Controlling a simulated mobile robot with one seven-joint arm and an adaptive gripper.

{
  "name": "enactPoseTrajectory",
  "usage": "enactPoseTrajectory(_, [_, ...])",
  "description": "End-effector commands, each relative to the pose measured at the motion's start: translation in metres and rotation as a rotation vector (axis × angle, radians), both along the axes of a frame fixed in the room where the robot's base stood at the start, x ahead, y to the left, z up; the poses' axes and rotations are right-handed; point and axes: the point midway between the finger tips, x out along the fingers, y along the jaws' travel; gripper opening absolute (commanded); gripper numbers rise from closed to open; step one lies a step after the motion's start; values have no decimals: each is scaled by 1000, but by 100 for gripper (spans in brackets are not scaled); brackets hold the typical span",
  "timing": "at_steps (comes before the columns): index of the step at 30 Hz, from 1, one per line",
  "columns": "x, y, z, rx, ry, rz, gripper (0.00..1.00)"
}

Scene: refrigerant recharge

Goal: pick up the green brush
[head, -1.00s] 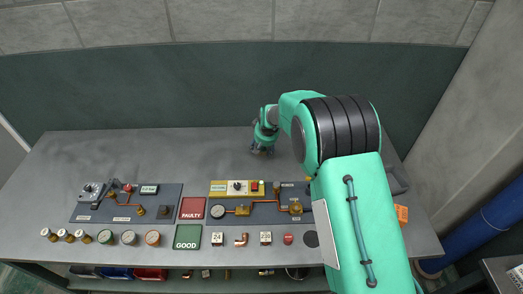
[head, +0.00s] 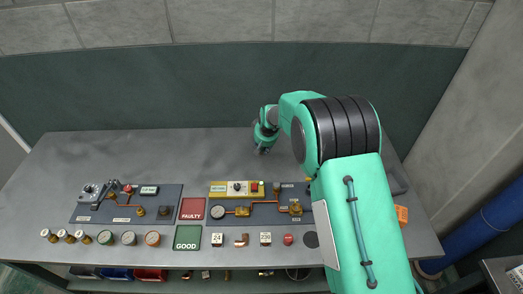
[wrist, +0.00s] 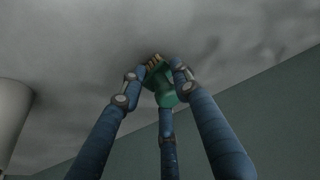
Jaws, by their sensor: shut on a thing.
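In the wrist view the green brush (wrist: 166,98) is between the three blue fingers of my gripper (wrist: 155,82). Its pale yellowish bristles show at the far end, against the grey surface. The fingers are shut on its green body. In the head view my gripper (head: 263,148) is at the back of the grey bench, right of the middle, above the clear part behind the panels. The brush itself cannot be made out there. I cannot tell whether it touches the bench.
A panel with gauge and pipes (head: 261,205) is in front of my gripper; another panel (head: 125,203) is at left. The red FAULTY pad (head: 192,209) and green GOOD pad (head: 187,238) lie between. Small parts line the front edge. The back left bench is clear.

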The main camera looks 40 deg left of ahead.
Motion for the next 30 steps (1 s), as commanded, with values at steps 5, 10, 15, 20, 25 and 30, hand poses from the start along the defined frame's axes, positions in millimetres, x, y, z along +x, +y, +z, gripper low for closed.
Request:
enactPoseTrajectory(5, [-1, -1, -2, -4, 2, 0, 4])
enactPoseTrajectory(10, [-1, -1, 4, -4, 2, 0, 0])
enactPoseTrajectory(15, [0, -1, 24, -1, 0, 0, 0])
enactPoseTrajectory(20, [-5, -8, 35, -3, 3, 0, 0])
enactPoseTrajectory(25, [-19, -26, 37, -2, 2, 0, 0])
enactPoseTrajectory(30, [-35, -48, 40, -4, 2, 1, 0])
